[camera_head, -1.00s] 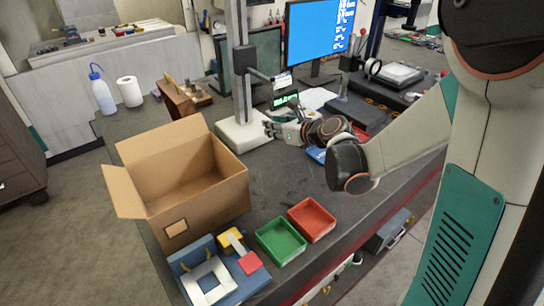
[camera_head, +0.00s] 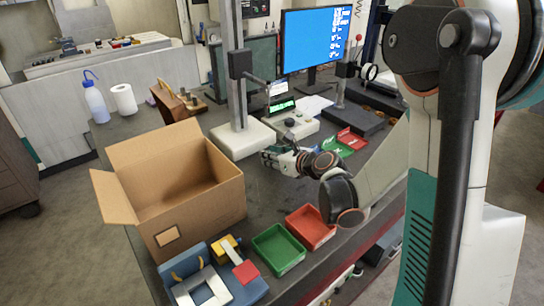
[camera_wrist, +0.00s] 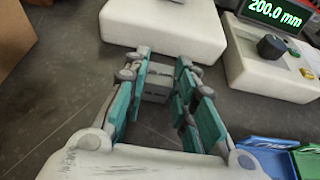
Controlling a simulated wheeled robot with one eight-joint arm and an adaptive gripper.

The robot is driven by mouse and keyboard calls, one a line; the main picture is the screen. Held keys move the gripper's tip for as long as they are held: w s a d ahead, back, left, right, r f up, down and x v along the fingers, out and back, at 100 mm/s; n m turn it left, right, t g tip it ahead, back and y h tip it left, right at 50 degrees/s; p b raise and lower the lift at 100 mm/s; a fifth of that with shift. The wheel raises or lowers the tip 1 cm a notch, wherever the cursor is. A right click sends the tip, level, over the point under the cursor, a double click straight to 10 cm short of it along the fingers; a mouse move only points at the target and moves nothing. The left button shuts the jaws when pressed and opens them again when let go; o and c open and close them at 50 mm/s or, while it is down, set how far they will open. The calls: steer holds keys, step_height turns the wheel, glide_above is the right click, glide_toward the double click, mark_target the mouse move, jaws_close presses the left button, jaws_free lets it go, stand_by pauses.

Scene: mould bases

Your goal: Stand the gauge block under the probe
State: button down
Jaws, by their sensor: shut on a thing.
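My gripper (camera_wrist: 157,88) is shut on a grey gauge block (camera_wrist: 157,82), which sits between the fingertips in the wrist view. In the head view my gripper (camera_head: 268,157) is low over the bench by the front right edge of the measuring stand's white base (camera_head: 240,139); the block is too small to tell there. The stand has a grey column (camera_head: 233,95) and a dark carriage (camera_head: 240,63) with an arm reaching right. The probe tip is not clear. The white base (camera_wrist: 165,28) lies just beyond the fingertips in the wrist view. The block is apart from its top.
A display unit (camera_wrist: 270,60) reading 200.0 mm stands right of the base. An open cardboard box (camera_head: 200,205) is at the left front. Green (camera_head: 278,250) and red (camera_head: 311,226) trays and a blue fixture (camera_head: 250,288) stand near. Several small bins (camera_head: 345,142) lie right of my gripper.

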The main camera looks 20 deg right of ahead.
steer(key=c, duration=1.3)
jaws_free()
steer(key=shift+f, duration=0.1)
steer(key=shift+r, duration=0.25)
steer(key=p+v, duration=0.3)
steer(key=v, duration=0.9)
